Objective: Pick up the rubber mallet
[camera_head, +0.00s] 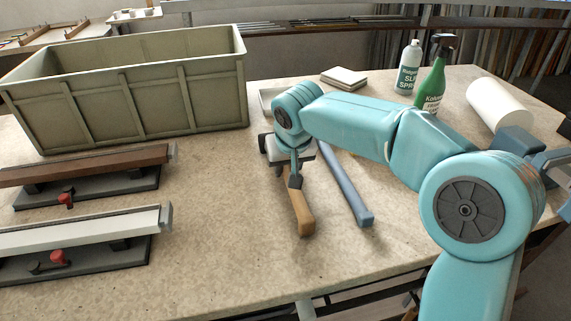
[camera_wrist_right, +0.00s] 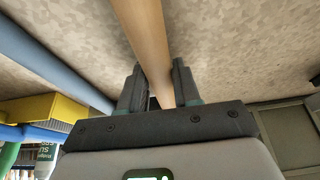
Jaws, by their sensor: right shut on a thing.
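The rubber mallet (camera_head: 301,214) shows in the head view as a tan wooden handle pointing toward the table's front edge. Its head is hidden behind my right arm and gripper. My right gripper (camera_head: 296,180) comes down over the handle and is shut on it. In the right wrist view the tan handle (camera_wrist_right: 144,40) runs between the two dark fingers of my right gripper (camera_wrist_right: 157,85). I cannot tell whether the mallet is clear of the table. My left gripper is not in view.
A blue-grey bar (camera_head: 347,187) lies just right of the mallet. A large olive crate (camera_head: 130,100) stands at the back left, with two profiles on dark stands (camera_head: 85,190) before it.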

